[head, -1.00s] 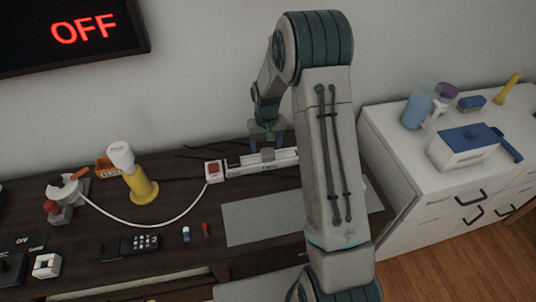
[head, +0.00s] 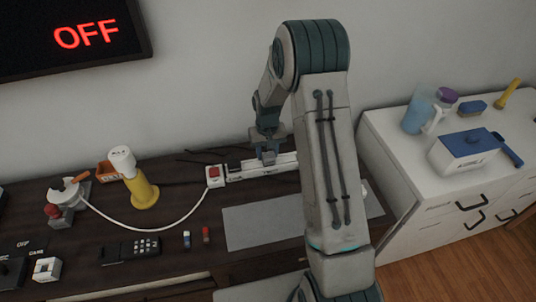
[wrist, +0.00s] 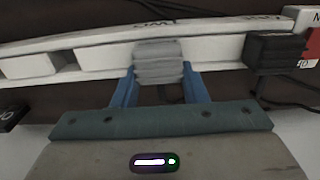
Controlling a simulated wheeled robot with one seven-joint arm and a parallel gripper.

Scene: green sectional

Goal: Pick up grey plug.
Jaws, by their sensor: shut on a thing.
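The grey plug (wrist: 159,64) is between the two blue fingers of my gripper (wrist: 158,85) in the wrist view. My gripper is shut on it. The plug sits at the white power strip (wrist: 110,62); I cannot tell whether it is still seated in a socket. In the head view my gripper (head: 268,155) is over the strip (head: 245,171) on the dark table, and the plug is small there and partly hidden by the fingers.
A black plug (wrist: 275,50) is on the strip to the right in the wrist view. A red switch (head: 214,172) is at the strip's left end. A white cord runs left past a yellow-based bottle (head: 145,194). A grey mat (head: 262,222) lies in front.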

